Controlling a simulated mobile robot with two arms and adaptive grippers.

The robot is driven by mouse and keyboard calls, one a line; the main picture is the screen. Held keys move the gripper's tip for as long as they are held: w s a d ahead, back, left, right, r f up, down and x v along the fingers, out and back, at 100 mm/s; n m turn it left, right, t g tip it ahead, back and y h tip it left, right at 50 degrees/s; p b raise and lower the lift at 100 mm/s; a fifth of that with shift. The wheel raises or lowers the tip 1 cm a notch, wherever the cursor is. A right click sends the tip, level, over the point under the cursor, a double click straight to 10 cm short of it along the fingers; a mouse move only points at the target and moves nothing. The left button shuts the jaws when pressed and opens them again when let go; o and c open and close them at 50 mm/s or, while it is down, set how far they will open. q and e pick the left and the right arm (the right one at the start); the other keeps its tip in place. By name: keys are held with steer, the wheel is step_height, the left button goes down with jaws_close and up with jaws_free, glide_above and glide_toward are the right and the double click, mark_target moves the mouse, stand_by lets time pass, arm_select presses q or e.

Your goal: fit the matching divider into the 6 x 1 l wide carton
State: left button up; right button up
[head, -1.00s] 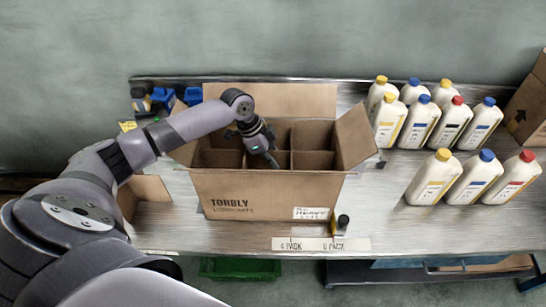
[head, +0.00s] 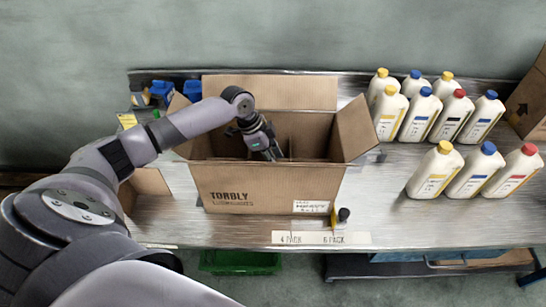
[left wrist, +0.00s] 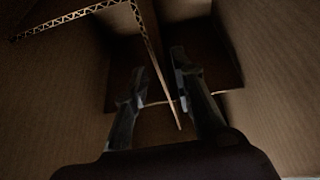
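The open brown carton (head: 255,200) stands upright at the middle of the bench, flaps spread, with TORBLY on its front. The cardboard divider (head: 289,132) is inside it, below the rim; the arm hides part of it. My left gripper (head: 272,152) reaches down into the carton. In the left wrist view, the divider's corrugated top edge (left wrist: 75,17) shows, and one panel runs between the two fingers of the left gripper (left wrist: 160,68). The fingers stand apart, with a visible gap beside the panel. Whether the divider rests on the carton floor is hidden. My right gripper is not in view.
Several white bottles (head: 437,172) with coloured caps stand to the right. Blue items (head: 162,92) lie at the back left. A brown cardboard piece (head: 150,182) is left of the carton. A small black-and-yellow object (head: 340,215) and a pack label strip (head: 320,238) are at the front.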

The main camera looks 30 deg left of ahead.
arm_select(q)
steer(key=shift+o, duration=0.2)
steer(key=v, duration=1.2)
stand_by(0.4)
